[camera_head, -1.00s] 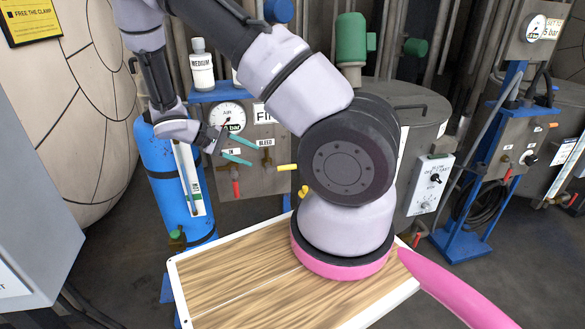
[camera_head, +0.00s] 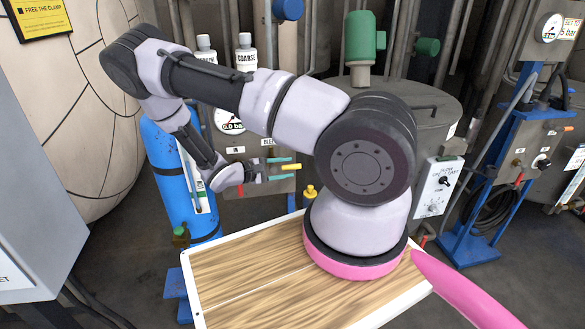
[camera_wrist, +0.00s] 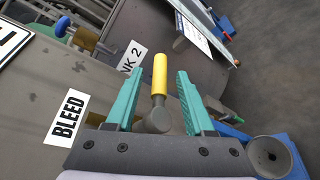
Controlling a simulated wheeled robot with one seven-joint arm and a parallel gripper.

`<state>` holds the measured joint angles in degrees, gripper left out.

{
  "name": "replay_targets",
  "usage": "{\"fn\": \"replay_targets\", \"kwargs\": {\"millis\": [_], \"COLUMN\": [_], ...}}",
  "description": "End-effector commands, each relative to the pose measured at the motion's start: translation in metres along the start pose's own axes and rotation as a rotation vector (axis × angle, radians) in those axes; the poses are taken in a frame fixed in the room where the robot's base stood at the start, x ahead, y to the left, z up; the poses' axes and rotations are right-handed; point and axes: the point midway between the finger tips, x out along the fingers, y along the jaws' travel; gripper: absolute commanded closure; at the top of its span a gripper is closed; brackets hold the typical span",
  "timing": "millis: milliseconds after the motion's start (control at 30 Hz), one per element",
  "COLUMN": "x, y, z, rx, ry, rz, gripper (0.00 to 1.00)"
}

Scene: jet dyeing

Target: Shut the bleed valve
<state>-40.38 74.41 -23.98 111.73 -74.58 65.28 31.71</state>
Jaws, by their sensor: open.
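The bleed valve has a yellow lever (camera_head: 291,167), which sticks out sideways to the right from the grey panel in the head view. In the wrist view the yellow lever (camera_wrist: 159,73) rises from a grey hub (camera_wrist: 153,121) beside the BLEED label (camera_wrist: 67,117). My gripper (camera_head: 283,168) is at the panel with its teal fingers around the lever. In the wrist view my gripper (camera_wrist: 160,75) is open, one finger on each side of the lever, with a visible gap on both sides. My gripper hides part of the valve in the head view.
The panel's gauge (camera_head: 229,120) reads 0.0 bar. A red lever (camera_head: 240,190) hangs below the IN label. A blue cylinder (camera_head: 172,180) stands left of the panel. A yellow knob (camera_head: 310,191) is right of it. A bottle marked COARSE (camera_head: 245,55) stands above.

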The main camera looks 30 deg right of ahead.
Motion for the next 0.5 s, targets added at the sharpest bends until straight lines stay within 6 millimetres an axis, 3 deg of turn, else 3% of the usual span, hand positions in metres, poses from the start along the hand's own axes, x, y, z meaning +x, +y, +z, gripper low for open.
{"fn": "replay_targets", "kwargs": {"millis": [200,500], "x": [0.026,0.03], "y": [0.0,0.0], "z": [0.0,0.0], "rx": [0.0,0.0], "ry": [-0.001,0.001], "rz": [0.0,-0.001], "gripper": [0.47,0.47]}}
